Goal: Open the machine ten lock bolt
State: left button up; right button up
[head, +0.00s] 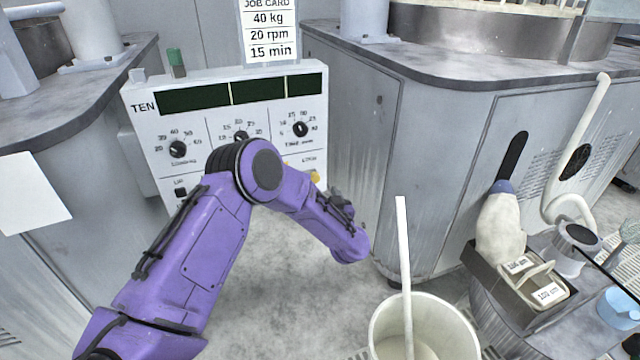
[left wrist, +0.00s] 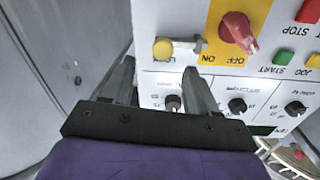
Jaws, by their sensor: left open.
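The machine ten control panel (head: 225,130) is a white box marked TEN, in front of me in the head view. Its lock bolt has a yellow knob (head: 315,177), partly hidden by my left arm there. In the left wrist view the bolt's yellow knob (left wrist: 163,49) is at the left end of a short pale bar, beside a partly covered label. My left gripper (left wrist: 160,70) is open and empty, its two fingers on either side of the space just before the knob. In the head view the left gripper (head: 340,202) is small and dark, and its fingertips are unclear. My right gripper is not in view.
A red switch (left wrist: 240,32) on a yellow plate reads OFF and ON beside the bolt. Dial knobs (left wrist: 237,105) sit close to my fingers. A white bucket (head: 425,320) with a stick stands in front. A grey cabinet (head: 375,150) is right of the panel.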

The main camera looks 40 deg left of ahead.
pick_arm(q)
jog(key=v, duration=0.4)
jog(key=shift+s+d, duration=0.1)
jog(key=shift+d, duration=0.05)
